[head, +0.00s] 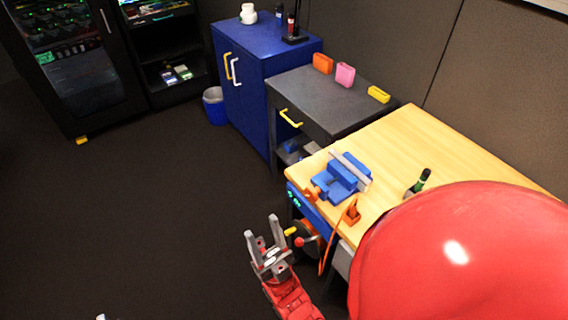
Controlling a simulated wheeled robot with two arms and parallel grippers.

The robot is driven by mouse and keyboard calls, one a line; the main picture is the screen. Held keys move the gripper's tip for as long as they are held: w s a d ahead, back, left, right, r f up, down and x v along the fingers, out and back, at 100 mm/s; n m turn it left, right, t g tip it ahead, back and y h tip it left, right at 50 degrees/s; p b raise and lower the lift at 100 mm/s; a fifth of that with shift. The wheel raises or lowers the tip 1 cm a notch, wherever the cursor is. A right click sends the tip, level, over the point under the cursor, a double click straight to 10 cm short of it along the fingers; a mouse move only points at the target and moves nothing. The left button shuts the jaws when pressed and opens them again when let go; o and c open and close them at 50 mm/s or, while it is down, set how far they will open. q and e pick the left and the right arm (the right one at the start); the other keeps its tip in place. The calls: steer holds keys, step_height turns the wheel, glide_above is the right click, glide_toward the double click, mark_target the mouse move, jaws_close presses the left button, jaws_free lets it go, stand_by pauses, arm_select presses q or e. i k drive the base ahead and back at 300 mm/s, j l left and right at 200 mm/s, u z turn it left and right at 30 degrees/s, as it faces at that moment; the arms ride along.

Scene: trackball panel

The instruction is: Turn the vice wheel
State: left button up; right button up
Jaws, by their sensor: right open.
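A blue vice (341,178) with a grey jaw bar sits on the near left corner of the wooden workbench (430,140). A dark round wheel (309,246) with a red hub and a yellow handle (291,231) shows below the bench's front edge; I cannot tell how it joins the vice. My right gripper (262,227) is open and empty, fingers pointing up, just left of the yellow handle, with no clear contact. A small pale tip at the bottom left edge (101,317) may be my left gripper; the rest of it is out of view.
An orange cable-like strip (328,248) hangs from an orange piece (352,213) at the bench edge. A green-and-black tool (419,182) stands on the bench. A dark grey cabinet (310,95) and a blue cabinet (262,60) stand behind.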

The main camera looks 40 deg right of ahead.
mark_target(311, 193)
steer(key=i, duration=2.45)
steer(key=i+j+z, duration=0.1)
steer(key=i+z, duration=0.25)
steer(key=i+j+z, duration=0.2)
steer(key=i+z, duration=0.15)
steer(key=i, duration=0.2)
steer(key=i+j+z, duration=0.3)
steer(key=i+z, duration=0.15)
steer(key=z, duration=3.65)
